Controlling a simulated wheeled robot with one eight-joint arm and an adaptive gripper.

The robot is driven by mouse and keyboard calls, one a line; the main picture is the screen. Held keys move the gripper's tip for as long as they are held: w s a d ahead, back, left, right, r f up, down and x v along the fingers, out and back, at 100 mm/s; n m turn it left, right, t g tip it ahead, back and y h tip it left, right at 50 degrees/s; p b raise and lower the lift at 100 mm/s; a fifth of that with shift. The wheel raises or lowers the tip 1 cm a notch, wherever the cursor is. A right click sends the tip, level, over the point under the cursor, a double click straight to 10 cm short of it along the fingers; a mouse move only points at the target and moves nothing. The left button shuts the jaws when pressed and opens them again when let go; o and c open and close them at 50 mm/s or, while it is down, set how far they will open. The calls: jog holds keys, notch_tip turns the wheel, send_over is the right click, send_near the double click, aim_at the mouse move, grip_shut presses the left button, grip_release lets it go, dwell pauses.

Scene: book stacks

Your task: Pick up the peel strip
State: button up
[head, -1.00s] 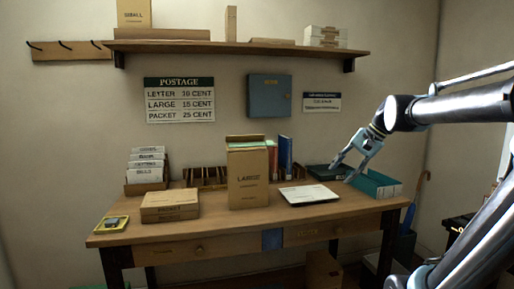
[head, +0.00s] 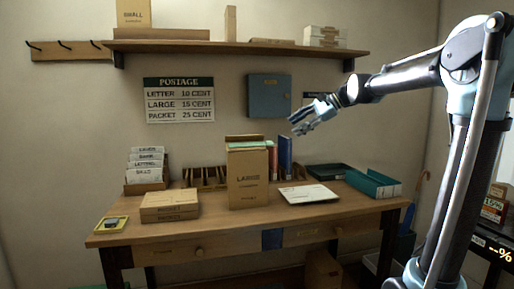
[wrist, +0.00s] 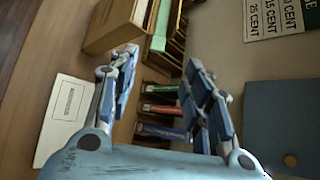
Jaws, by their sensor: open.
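In the wrist view, the carton (wrist: 112,25) is at the top. A pale green strip (wrist: 161,30) lies along its open top edge and may be the peel strip. My gripper (head: 293,126) is open and empty, above and to the right of the carton. In the wrist view, my gripper's (wrist: 162,56) fingers are spread, with the strip beyond the gap between them.
Coloured books (head: 285,156) stand upright right of the carton. A white pad (head: 308,194) lies in front of them. A teal tray (head: 374,184) is at the desk's right. A flat carton (head: 170,206) lies left. The shelf (head: 240,47) and blue wall cabinet (head: 269,95) are above.

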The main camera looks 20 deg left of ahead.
jog(key=x, duration=1.2)
jog(key=shift+w+f, duration=0.25)
jog(key=shift+f, duration=0.25)
jog(key=shift+d, duration=0.1)
jog(key=c, duration=0.7)
jog(key=shift+c, duration=0.2)
